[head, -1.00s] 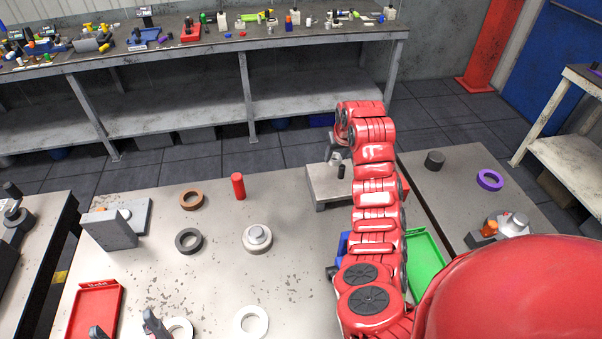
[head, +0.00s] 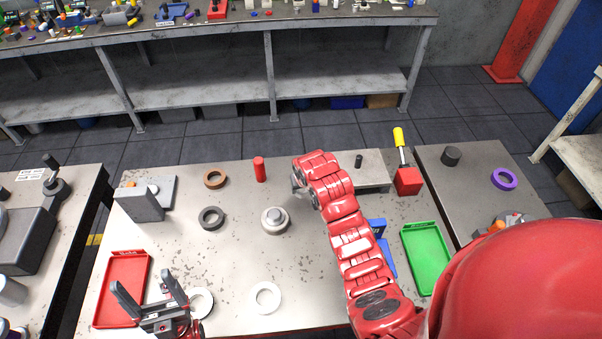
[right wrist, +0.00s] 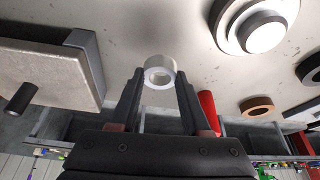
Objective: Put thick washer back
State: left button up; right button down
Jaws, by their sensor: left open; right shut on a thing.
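A thick light-grey washer (right wrist: 160,70) is between the fingertips of my right gripper (right wrist: 159,74) in the right wrist view, its hole facing the camera. My right gripper is shut on it, above the table. In the head view the right arm hides most of this gripper (head: 297,180), left of the raised grey block (head: 374,168) with a black peg (head: 358,160). The block also shows in the right wrist view (right wrist: 60,65). My left gripper (head: 142,283) is open and empty, near the red tray (head: 125,262).
A round stacked part (head: 274,220), dark ring (head: 211,218), brown ring (head: 215,178), red cylinder (head: 260,169) and white rings (head: 266,298) stand or lie on the table (head: 230,260). A green tray (head: 427,255) and red box (head: 408,181) are at right.

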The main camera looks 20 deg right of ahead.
jog(key=w+d+b, duration=0.1)
jog(key=w, duration=0.2)
jog(key=w+d+f+b, duration=0.1)
jog(key=w+b, duration=0.1)
jog(key=w, duration=0.1)
jog(key=w+b, duration=0.2)
jog(key=shift+w+d+f, duration=0.15)
jog(key=shift+w+d, duration=0.25)
jog(key=shift+w+d+b, duration=0.25)
jog(key=shift+w+b, duration=0.4)
jog(key=shift+w, duration=0.05)
notch_tip(320, 180, down, 3)
jog(key=shift+f+b, duration=0.2)
jog(key=shift+b, duration=0.1)
jog(key=shift+f, duration=0.1)
jog(key=shift+c, duration=1.8)
grip_release()
